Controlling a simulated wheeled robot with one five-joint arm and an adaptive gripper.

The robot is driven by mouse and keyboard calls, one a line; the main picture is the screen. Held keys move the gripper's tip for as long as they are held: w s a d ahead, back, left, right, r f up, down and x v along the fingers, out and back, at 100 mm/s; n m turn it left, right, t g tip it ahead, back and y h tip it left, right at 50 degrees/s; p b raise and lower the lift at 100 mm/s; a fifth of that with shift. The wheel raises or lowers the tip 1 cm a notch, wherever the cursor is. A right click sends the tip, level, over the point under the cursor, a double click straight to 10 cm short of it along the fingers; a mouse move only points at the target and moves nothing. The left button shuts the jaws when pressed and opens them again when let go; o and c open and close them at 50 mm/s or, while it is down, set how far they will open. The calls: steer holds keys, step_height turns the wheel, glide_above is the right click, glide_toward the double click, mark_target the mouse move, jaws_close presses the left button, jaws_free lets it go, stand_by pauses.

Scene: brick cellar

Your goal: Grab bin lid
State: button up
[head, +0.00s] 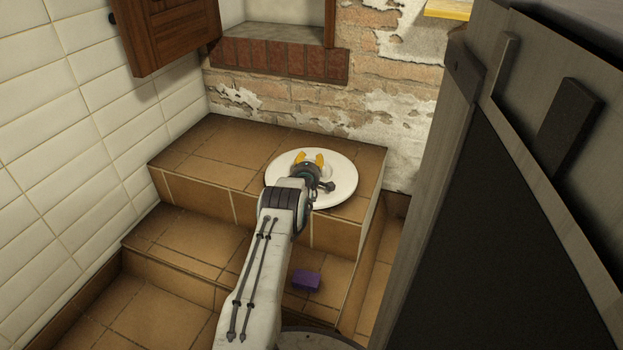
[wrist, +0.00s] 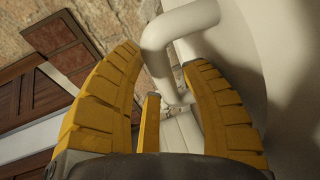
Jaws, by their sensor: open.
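The bin lid (head: 345,178) is a round white disc lying on the upper tiled step in the head view. In the wrist view its pale surface (wrist: 297,110) fills the right side, and its white bent handle (wrist: 178,28) stands out from it. My gripper (head: 309,157) is over the lid, its yellow fingers open. In the wrist view, the handle reaches in between the spread yellow fingers of my gripper (wrist: 165,62). I cannot tell whether any finger touches it. My arm and wrist hide the near part of the lid in the head view.
A purple block (head: 306,281) lies on the lower step, right of my arm. A large dark panelled unit (head: 520,200) fills the right side. White tiled wall (head: 60,130) bounds the left; a brown wooden shutter (head: 168,35) hangs above. The upper step's left part is clear.

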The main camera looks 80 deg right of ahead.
jaws_close()
stand_by(0.3)
steer(key=shift+r, duration=0.2)
